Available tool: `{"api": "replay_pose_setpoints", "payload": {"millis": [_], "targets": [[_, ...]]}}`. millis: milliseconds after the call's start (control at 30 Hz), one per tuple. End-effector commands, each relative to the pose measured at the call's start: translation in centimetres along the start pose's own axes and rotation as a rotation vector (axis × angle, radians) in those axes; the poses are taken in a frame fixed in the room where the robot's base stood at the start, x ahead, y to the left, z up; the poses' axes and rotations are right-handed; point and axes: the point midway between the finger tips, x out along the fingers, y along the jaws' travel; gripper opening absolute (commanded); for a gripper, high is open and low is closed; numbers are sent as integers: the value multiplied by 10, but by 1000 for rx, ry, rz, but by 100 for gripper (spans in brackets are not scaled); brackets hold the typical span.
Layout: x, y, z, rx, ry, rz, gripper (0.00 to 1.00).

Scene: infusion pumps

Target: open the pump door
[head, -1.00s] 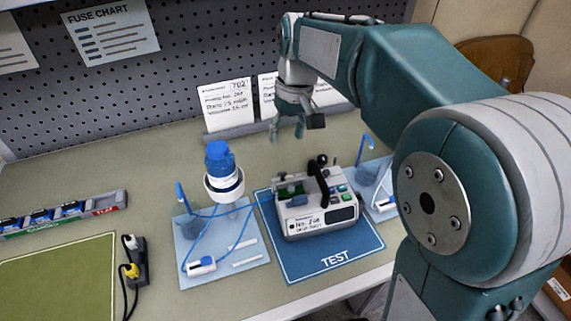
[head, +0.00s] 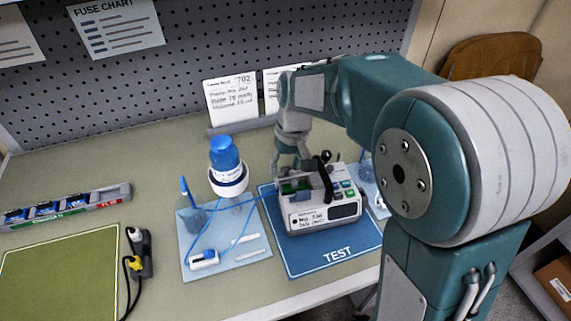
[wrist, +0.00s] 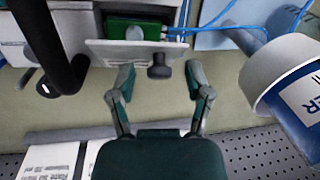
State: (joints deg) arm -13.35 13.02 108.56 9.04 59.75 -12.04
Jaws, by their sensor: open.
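The pump (head: 318,212) is a pale box standing on the blue TEST mat (head: 335,257), with a black carry handle (head: 323,178) on top. Its door (wrist: 112,52) shows in the wrist view as a light plate with a dark knob (wrist: 159,71); a green part lies just beyond it. My gripper (head: 290,166) is at the back left of the pump top. In the wrist view my gripper (wrist: 160,68) is open, one finger on each side of the knob, with visible gaps. Contact cannot be told in the head view.
A blue-capped bottle (head: 225,158) in a white holder stands left of the pump, with blue tubing on a pale blue mat (head: 252,254). The black handle (wrist: 57,45) is close to my gripper's left in the wrist view. White cards (head: 231,100) stand behind.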

Motion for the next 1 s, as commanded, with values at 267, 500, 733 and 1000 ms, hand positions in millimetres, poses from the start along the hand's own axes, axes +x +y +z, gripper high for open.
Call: {"api": "replay_pose_setpoints", "payload": {"millis": [267, 500, 733, 1000], "targets": [[0, 0, 0, 0, 0, 0, 0], [0, 0, -1, 1, -9, -2, 0], [-2, 1, -6, 12, -87, -16, 0], [-4, 3, -18, 40, -286, -52, 0]]}}
